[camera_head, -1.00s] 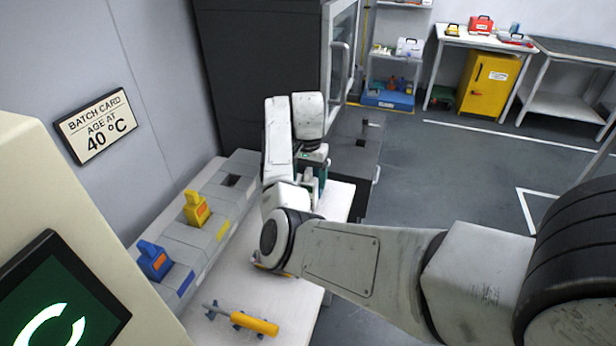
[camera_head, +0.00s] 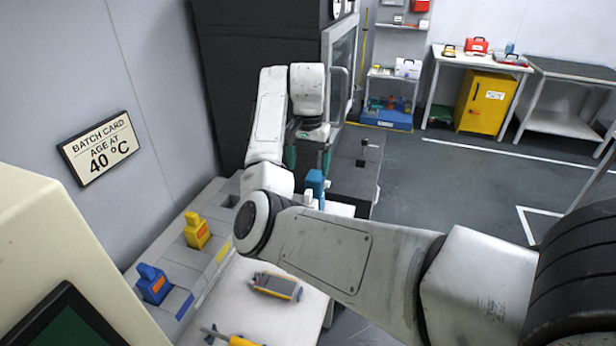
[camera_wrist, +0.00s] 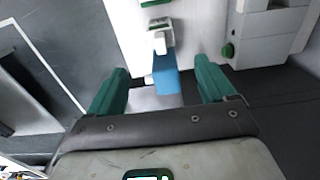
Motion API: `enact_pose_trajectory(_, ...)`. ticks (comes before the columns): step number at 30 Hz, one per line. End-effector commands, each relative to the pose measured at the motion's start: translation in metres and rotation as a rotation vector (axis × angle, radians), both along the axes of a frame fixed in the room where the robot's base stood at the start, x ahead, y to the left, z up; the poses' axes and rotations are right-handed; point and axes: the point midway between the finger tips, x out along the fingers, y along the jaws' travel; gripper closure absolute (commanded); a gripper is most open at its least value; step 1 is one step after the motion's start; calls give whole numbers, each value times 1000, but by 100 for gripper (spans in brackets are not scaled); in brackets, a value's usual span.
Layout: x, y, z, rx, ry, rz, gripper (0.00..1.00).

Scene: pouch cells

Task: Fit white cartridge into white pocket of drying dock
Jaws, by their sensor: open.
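The grey drying dock (camera_head: 222,263) runs along the wall. A yellow cartridge (camera_head: 197,232) and a blue cartridge (camera_head: 153,284) stand in it. A dark, empty pocket (camera_head: 231,200) shows at its far end, partly beside my arm. My gripper (camera_head: 308,165) is open, with green fingers, above the table's far end. In the wrist view my gripper (camera_wrist: 160,70) has a blue block (camera_wrist: 166,75) in sight between its fingers, apart from both. A white piece (camera_wrist: 160,34) is just beyond it. I cannot clearly identify the white cartridge.
A grey and yellow device (camera_head: 276,286) lies on the white table (camera_head: 248,318), with a yellow-handled tool (camera_head: 238,340) nearer. A blue object (camera_head: 315,183) stands at the table's far end. A dark cabinet (camera_head: 262,90) stands behind.

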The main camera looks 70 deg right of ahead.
Motion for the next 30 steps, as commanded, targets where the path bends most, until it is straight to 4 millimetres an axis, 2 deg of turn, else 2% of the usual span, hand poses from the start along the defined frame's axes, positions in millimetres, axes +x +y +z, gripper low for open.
enact_pose_trajectory(6,0,4,-19,-4,-6,-1,17)
enact_pose_trajectory(14,-3,9,-28,2,1,1,17)
enact_pose_trajectory(21,-2,9,-62,3,2,2,17)
enact_pose_trajectory(30,-2,7,-86,3,2,1,17)
